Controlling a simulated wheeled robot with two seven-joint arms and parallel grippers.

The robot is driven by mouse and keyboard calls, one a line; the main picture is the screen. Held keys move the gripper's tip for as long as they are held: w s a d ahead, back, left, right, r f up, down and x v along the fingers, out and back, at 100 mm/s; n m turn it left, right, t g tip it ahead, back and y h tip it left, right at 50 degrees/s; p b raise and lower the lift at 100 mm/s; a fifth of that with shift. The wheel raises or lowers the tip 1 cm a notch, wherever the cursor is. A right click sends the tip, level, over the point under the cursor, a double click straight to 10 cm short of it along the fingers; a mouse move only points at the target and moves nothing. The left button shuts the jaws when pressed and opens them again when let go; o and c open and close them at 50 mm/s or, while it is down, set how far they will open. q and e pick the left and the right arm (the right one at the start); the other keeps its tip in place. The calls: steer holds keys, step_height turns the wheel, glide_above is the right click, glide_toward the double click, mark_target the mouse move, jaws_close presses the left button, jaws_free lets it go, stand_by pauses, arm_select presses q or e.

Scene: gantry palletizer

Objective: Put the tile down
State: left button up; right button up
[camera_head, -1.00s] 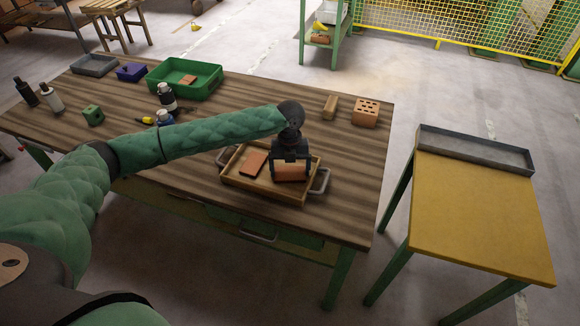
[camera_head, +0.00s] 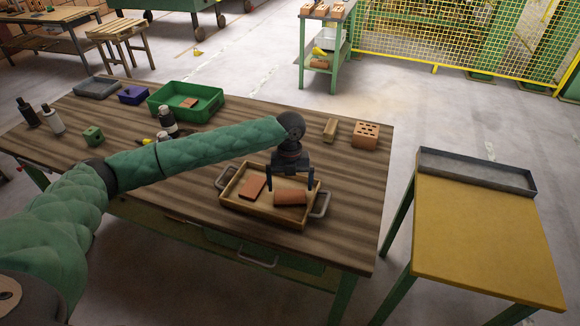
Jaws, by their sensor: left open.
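An orange-brown tile (camera_head: 290,198) lies in the right part of a wooden tray (camera_head: 262,218) with metal handles, on the striped table. A flatter reddish tile (camera_head: 252,187) lies beside it in the left part of the tray. My left gripper (camera_head: 291,186) is open, with its fingers pointing down just above the right tile, one finger towards each end. The tile rests in the tray and the gripper does not hold it. My right gripper is not in view.
A holed brick (camera_head: 365,135) and a small tan block (camera_head: 330,129) stand behind the tray. A green crate (camera_head: 207,110), bottles (camera_head: 167,121) and a green block (camera_head: 93,136) are farther left. A yellow-topped table (camera_head: 485,235) stands apart at right.

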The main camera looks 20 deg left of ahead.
mark_target(290, 192)
arm_select(q)
step_height(290, 192, up, 9)
steer(key=w+b, duration=0.1)
steer(key=b, duration=0.1)
steer(key=shift+a+f+b, duration=0.2)
steer(key=shift+b, duration=0.15)
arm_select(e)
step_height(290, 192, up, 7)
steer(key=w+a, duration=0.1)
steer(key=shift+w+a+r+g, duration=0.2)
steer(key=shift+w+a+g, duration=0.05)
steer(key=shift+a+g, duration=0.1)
arm_select(q)
steer(key=shift+f, duration=0.15)
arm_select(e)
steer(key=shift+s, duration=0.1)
